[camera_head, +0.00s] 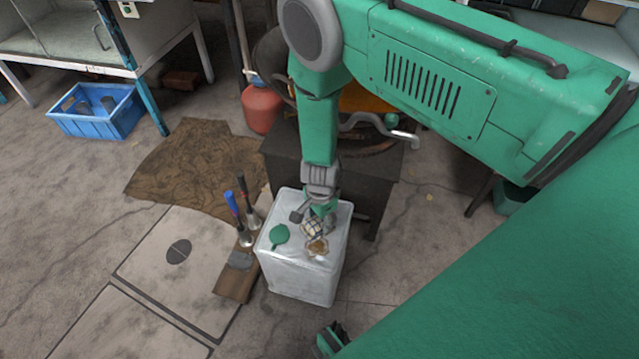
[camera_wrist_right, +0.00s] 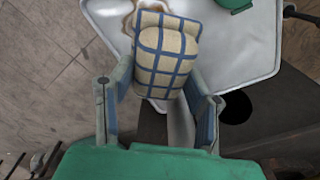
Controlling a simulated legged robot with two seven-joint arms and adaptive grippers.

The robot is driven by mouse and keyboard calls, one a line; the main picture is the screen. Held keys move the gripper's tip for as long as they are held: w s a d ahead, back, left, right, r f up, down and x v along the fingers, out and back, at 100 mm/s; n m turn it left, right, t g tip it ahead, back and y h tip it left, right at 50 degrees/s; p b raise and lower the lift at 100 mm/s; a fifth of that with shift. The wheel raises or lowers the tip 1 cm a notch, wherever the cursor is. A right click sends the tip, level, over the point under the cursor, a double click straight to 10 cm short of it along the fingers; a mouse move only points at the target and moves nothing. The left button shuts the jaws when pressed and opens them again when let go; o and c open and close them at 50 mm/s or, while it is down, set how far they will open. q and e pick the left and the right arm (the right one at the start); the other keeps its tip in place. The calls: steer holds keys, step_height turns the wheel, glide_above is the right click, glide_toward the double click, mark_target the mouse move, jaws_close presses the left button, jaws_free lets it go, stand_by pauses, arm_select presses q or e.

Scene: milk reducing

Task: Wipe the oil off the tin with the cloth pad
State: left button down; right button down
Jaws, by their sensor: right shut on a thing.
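The white tin (camera_head: 300,280) stands upright on the floor, its top marked by a brown oil stain (camera_head: 317,246). My right gripper (camera_head: 316,217) is above the tin's top, shut on the checked cloth pad (camera_head: 312,230). In the right wrist view the cream and blue pad (camera_wrist_right: 163,55) lies between the fingers, over the tin's top (camera_wrist_right: 240,50). Part of the brown stain shows beside the pad's far end. Whether the pad presses on the tin is hard to tell. A green cap (camera_head: 279,235) lies on the tin's top, left of the pad.
Blue- and black-handled tools (camera_head: 240,215) stand beside a wooden board (camera_head: 236,278) left of the tin. A dark stand (camera_head: 370,190) is close behind it. A brown cloth (camera_head: 185,165) and blue crate (camera_head: 98,112) lie farther left. Floor in front is clear.

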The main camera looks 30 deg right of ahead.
steer(key=shift+d+r+p, duration=0.15)
steer(key=shift+r+p, duration=0.15)
steer(key=shift+r, duration=0.45)
arm_select(q)
steer(key=shift+r, duration=0.55)
arm_select(e)
steer(key=shift+s+f, duration=0.1)
